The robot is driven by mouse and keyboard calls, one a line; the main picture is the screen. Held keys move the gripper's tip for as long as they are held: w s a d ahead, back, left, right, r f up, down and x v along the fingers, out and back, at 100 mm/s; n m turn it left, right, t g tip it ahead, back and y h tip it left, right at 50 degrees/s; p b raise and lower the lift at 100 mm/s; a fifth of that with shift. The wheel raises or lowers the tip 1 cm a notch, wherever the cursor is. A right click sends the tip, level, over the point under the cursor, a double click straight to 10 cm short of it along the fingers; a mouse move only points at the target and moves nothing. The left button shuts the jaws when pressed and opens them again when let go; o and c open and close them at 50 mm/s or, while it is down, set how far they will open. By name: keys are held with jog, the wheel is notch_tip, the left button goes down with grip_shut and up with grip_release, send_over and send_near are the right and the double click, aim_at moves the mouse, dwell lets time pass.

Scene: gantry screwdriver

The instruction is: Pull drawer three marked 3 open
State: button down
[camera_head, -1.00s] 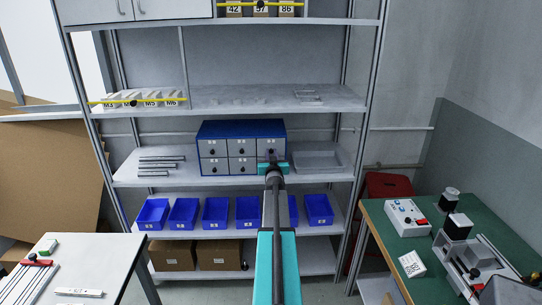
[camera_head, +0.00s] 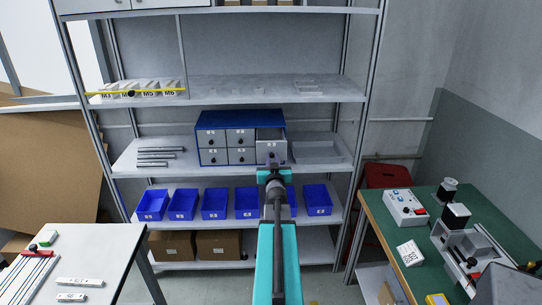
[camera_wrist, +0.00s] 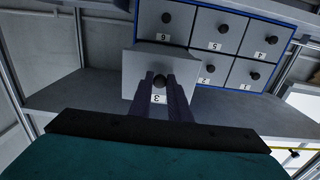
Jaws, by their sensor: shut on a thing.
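Drawer three (camera_head: 270,150) is the top right drawer of the blue cabinet (camera_head: 212,118) on the middle shelf. It stands out from the cabinet, and its open top shows in the head view. In the wrist view, its grey front (camera_wrist: 134,72) carries an upside-down label 3 (camera_wrist: 158,99). My gripper (camera_wrist: 160,84) is shut on the dark round knob of this drawer, with a finger on each side. In the head view, my gripper (camera_head: 274,168) is in front of the drawer and hides its lower part.
Drawers 5 (camera_wrist: 218,34) and 6 (camera_wrist: 180,18) are closed, as are the others. A grey tray (camera_head: 317,151) lies right of the cabinet, and metal rods (camera_head: 155,156) lie to its left. Blue bins (camera_head: 215,203) line the shelf below.

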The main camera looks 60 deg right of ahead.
jog(key=shift+v, duration=1.45)
jog(key=shift+s, duration=0.1)
jog(key=c, duration=1.7)
grip_release()
jog(key=shift+d, duration=0.1)
jog(key=shift+o, duration=0.2)
